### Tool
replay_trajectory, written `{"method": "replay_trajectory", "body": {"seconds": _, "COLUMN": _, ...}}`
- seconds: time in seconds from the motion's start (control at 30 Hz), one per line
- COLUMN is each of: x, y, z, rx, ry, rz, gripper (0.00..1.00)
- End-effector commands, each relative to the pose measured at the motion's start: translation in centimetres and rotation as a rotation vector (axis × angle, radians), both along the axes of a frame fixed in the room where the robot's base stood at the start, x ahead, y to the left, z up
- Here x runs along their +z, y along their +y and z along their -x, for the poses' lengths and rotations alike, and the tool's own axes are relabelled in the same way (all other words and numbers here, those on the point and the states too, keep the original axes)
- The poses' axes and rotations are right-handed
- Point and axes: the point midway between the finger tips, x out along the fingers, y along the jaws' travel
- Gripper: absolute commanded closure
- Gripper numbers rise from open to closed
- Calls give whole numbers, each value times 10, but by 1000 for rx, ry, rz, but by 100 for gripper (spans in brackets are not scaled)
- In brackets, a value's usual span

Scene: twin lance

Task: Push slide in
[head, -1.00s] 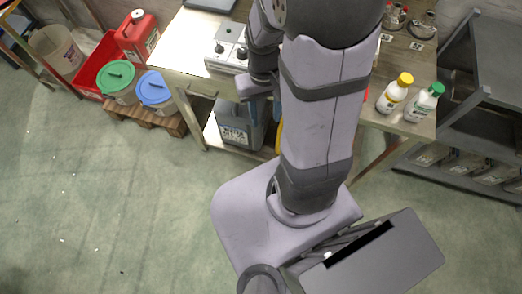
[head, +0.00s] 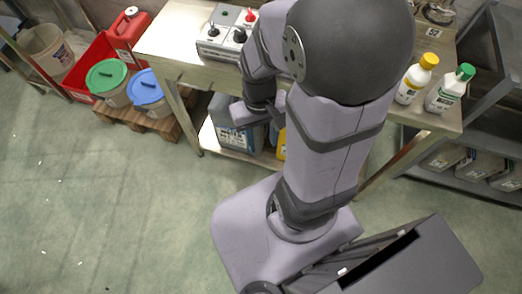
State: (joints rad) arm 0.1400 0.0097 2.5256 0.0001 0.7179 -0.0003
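I cannot pick out the slide for certain. A grey control box (head: 228,38) with black and red knobs sits on the workbench (head: 170,40), and my arm hides its right part. My gripper end (head: 258,108) hangs at the front side of the bench, low and right of the box, over the lower shelf area. Much of the bench top behind my arm is hidden.
A yellow-capped bottle (head: 416,79) and a green-capped bottle (head: 450,89) stand at the bench's right. A blue-grey canister (head: 235,136) is on the lower shelf. Green-lidded (head: 108,82) and blue-lidded (head: 149,92) buckets stand left on a pallet. The front floor is clear.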

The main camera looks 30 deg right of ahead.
Motion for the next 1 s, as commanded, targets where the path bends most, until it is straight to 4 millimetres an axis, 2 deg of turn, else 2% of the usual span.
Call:
{"method": "replay_trajectory", "body": {"seconds": 0.03, "x": -12, "y": 1, "z": 1, "rx": 4, "ry": -2, "rz": 0, "gripper": 62}}
{"method": "replay_trajectory", "body": {"seconds": 0.1, "x": -18, "y": 2, "z": 2, "rx": 9, "ry": -4, "rz": 1, "gripper": 62}}
{"method": "replay_trajectory", "body": {"seconds": 0.4, "x": -31, "y": 5, "z": 2, "rx": 21, "ry": -13, "rz": 1, "gripper": 62}}
{"method": "replay_trajectory", "body": {"seconds": 0.87, "x": -32, "y": 5, "z": 3, "rx": 23, "ry": -14, "rz": 1, "gripper": 62}}
{"method": "replay_trajectory", "body": {"seconds": 1.0, "x": -24, "y": 4, "z": 3, "rx": 18, "ry": -14, "rz": 2, "gripper": 62}}
